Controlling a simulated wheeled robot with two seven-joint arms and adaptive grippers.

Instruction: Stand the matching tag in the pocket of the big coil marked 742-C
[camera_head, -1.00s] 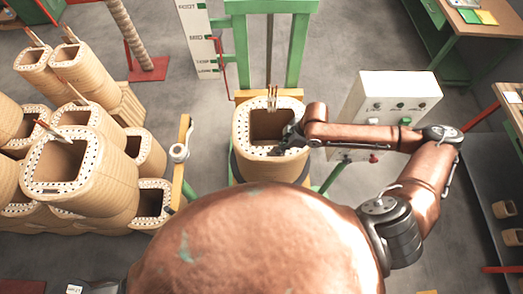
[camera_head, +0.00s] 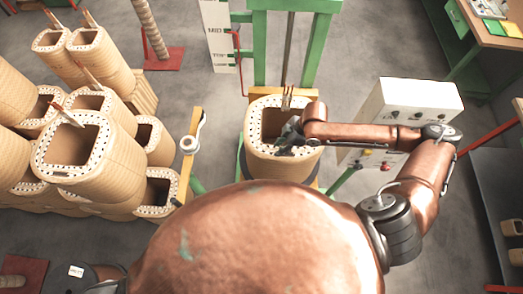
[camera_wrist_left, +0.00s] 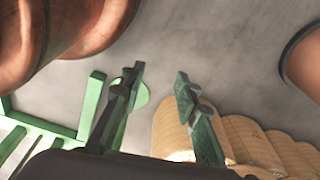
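A tan coil (camera_head: 252,133) with a square opening and dotted rim stands on the green-framed stand. A thin tag-like strip (camera_head: 287,98) stands upright at its far rim. My right gripper (camera_head: 284,142) is over the right part of the opening; its fingers are too small to tell whether they are open or hold anything. My left gripper (camera_wrist_left: 160,72) is open and empty in the left wrist view, its fingers well apart. Several big coils (camera_head: 88,160) are stacked at the left, some with strips sticking up. The marking 742-C cannot be read on any coil.
A white control box (camera_head: 415,100) stands right of the stand. A green post frame (camera_head: 260,45) rises behind it, beside a white marked board (camera_head: 216,40). A yellow post (camera_head: 188,150) stands between stack and stand. Shelves and a bench (camera_head: 490,35) are at the right.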

